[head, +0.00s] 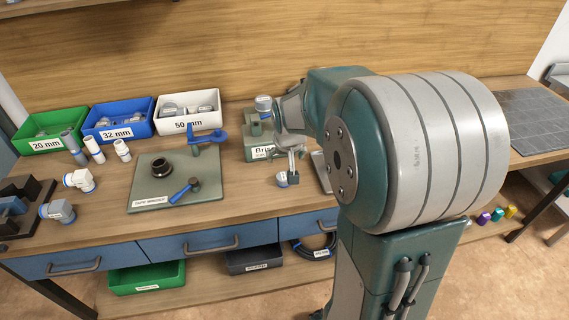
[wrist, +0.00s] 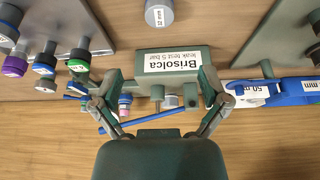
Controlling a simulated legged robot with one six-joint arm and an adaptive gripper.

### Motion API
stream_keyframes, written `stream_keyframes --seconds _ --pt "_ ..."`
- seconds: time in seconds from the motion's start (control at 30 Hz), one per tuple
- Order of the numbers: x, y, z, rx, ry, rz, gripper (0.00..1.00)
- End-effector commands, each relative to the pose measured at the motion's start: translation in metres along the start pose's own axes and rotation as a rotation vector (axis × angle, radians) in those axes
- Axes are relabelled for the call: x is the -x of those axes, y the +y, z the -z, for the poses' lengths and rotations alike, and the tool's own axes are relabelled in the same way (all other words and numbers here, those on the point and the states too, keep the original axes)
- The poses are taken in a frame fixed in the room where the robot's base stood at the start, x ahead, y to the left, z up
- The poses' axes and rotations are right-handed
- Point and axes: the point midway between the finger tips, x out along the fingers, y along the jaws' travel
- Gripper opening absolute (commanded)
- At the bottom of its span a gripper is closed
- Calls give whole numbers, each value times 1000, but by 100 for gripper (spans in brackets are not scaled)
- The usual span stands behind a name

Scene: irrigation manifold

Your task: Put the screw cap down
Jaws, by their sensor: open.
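A small round grey piece with a blue edge, which looks like the screw cap (head: 281,179), lies on the bench in front of the grey-green test box (head: 258,148). In the wrist view a grey cylinder marked 32 mm (wrist: 158,14) shows at the top edge; it appears to be the same piece. The test box (wrist: 163,62) shows beyond the fingertips.
Green (head: 49,136), blue (head: 117,123) and white (head: 187,116) bins stand behind. White fittings (head: 79,180) lie at the left.

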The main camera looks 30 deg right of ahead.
Motion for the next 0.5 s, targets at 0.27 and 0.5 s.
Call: stream_keyframes --seconds 0.27,0.5 --pt "36 -11 -11 26 15 12 95" --pt "110 -39 -65 121 49 56 95"
